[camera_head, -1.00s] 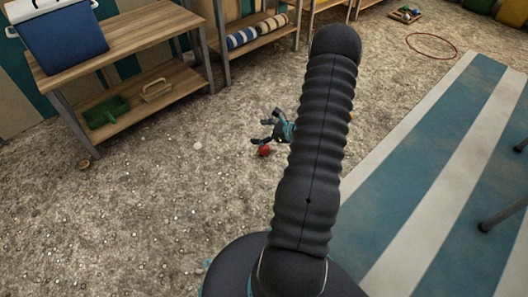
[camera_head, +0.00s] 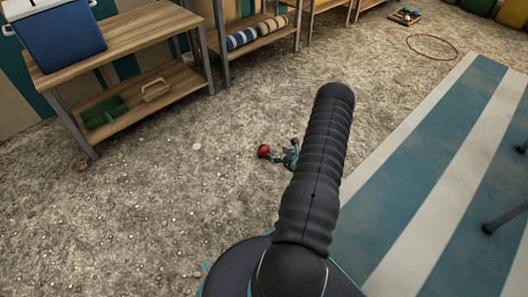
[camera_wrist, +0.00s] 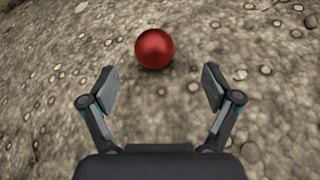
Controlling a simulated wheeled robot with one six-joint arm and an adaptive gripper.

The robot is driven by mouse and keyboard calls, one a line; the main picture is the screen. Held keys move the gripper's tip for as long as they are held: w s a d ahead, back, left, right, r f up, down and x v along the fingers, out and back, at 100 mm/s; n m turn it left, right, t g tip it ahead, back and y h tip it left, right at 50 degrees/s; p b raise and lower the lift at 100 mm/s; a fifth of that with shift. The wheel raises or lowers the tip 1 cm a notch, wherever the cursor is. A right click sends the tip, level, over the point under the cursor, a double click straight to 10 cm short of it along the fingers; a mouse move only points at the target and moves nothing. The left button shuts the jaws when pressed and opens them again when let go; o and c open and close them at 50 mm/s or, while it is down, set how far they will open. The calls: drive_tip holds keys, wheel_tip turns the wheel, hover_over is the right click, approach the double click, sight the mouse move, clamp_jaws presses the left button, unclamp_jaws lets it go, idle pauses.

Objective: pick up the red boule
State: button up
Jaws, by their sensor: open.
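The red boule (camera_head: 264,151) is a small shiny ball on the gravel ground, left of my arm in the head view. In the wrist view the boule (camera_wrist: 155,48) sits ahead of the fingertips, near the middle between them and slightly left. My gripper (camera_wrist: 157,88) is open and empty, with its two fingers spread wide. In the head view my gripper (camera_head: 287,153) is low, just right of the boule, partly hidden by my arm. I cannot tell how high the fingers are above the ground.
A wooden shelf bench (camera_head: 150,42) with a blue cooler (camera_head: 60,38) stands at the upper left. A green tray (camera_head: 105,112) lies on its lower shelf. A striped mat (camera_head: 440,170) covers the right side. A hoop (camera_head: 432,46) lies farther back. The gravel around the boule is clear.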

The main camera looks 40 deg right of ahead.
sight(268, 151)
drive_tip(key=shift+x, duration=0.9)
drive_tip(key=x, duration=0.3)
drive_tip(key=b+x, duration=0.1)
drive_tip(key=x, duration=0.1)
drive_tip(key=shift+s+a+f, duration=0.1)
drive_tip(key=shift+a+f, duration=0.05)
drive_tip(key=shift+a, duration=0.25)
clamp_jaws()
